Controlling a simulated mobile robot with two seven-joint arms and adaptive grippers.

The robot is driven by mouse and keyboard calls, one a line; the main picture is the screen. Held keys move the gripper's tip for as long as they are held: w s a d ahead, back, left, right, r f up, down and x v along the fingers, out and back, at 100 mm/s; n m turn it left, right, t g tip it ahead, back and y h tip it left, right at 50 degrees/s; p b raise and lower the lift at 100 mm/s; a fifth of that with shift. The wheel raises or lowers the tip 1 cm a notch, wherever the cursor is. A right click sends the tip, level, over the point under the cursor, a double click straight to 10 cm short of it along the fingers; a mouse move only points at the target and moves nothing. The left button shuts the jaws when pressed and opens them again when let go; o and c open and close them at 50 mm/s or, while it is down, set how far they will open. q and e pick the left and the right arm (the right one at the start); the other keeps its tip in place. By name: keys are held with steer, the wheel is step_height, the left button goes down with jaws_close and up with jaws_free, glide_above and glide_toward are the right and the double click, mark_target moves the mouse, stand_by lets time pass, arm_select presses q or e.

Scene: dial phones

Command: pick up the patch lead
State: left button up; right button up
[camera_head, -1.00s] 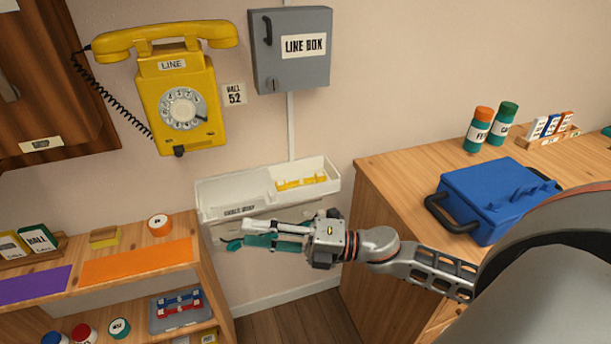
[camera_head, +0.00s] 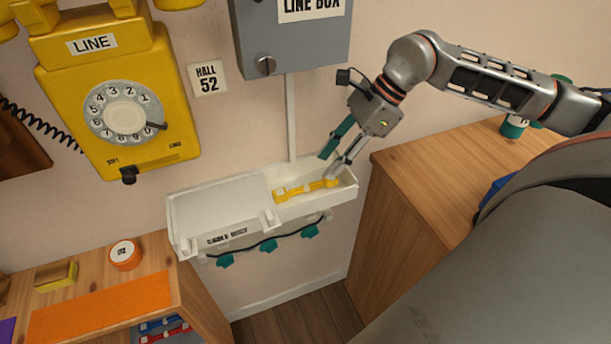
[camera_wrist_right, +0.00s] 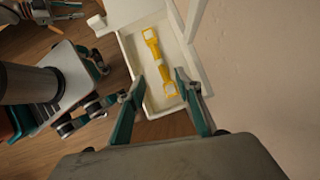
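The yellow patch lead (camera_head: 305,190), with a thick block at each end, lies in the open right part of the white cable duct (camera_head: 220,200) on the wall. The lead also shows in the right wrist view (camera_wrist_right: 159,62), lying lengthwise in the trough. My right gripper (camera_head: 328,167) is just above the right end of the lead, pointing down and left, its fingers apart. In the right wrist view its open fingers (camera_wrist_right: 158,84) frame the lead's near end, with nothing held. A small grey and teal part in that view's top left corner may be my left gripper; its state is unclear.
A grey line box (camera_head: 292,40) hangs above the duct and a yellow dial phone (camera_head: 115,90) to its left. Several teal clips and a dark cable hang under the duct. A wooden counter (camera_head: 430,190) stands close on the right, a shelf with an orange mat (camera_head: 105,305) lower left.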

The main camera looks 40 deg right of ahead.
mark_target(306, 185)
steer(key=shift+a+b+x, duration=0.2)
steer(key=shift+b+x, duration=0.15)
steer(key=shift+x, duration=3.6)
steer(key=shift+r, duration=0.2)
jaws_close()
